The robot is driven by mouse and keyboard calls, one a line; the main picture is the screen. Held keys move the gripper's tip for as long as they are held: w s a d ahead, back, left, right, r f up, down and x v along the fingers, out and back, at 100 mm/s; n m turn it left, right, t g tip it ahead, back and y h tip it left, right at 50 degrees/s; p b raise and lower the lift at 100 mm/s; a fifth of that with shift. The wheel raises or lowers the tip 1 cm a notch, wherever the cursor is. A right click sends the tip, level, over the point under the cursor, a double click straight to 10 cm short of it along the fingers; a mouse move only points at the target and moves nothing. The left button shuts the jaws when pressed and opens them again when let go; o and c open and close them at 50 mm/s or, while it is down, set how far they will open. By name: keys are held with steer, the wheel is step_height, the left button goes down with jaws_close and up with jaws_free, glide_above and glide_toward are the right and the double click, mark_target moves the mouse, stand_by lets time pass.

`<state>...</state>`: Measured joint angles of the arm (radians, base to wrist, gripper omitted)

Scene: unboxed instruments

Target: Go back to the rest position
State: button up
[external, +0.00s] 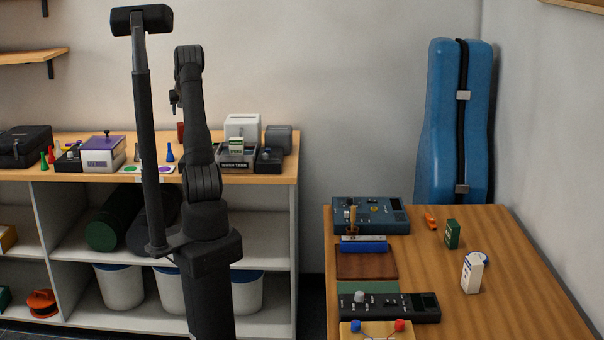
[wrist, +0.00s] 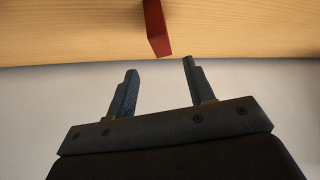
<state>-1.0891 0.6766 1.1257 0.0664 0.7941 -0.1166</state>
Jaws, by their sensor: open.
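My gripper (wrist: 159,68) is open in the wrist view, with its two dark fingers spread and nothing between them. A red block (wrist: 157,28) stands beyond the fingertips at the edge of a wooden surface, apart from the fingers. In the external view my arm stands raised and folded in front of the shelf unit. The forearm and gripper are mostly hidden behind my arm links there. A red item (external: 181,131) shows partly behind my arm on the shelf top.
The shelf unit's wooden top (external: 285,178) holds a purple-lidded box (external: 103,157), small coloured pieces and several instruments. A wooden table (external: 530,270) at right carries a blue device (external: 370,214), a black device (external: 390,308) and a white carton (external: 472,273). A blue case (external: 445,130) stands behind it.

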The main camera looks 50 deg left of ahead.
steer(key=shift+s+d+r, duration=0.1)
steer(key=shift+d+r, duration=0.15)
steer(key=shift+r, duration=0.2)
steer(key=x, duration=1.2)
steer(key=shift+f, duration=0.15)
steer(key=shift+r, duration=1.3)
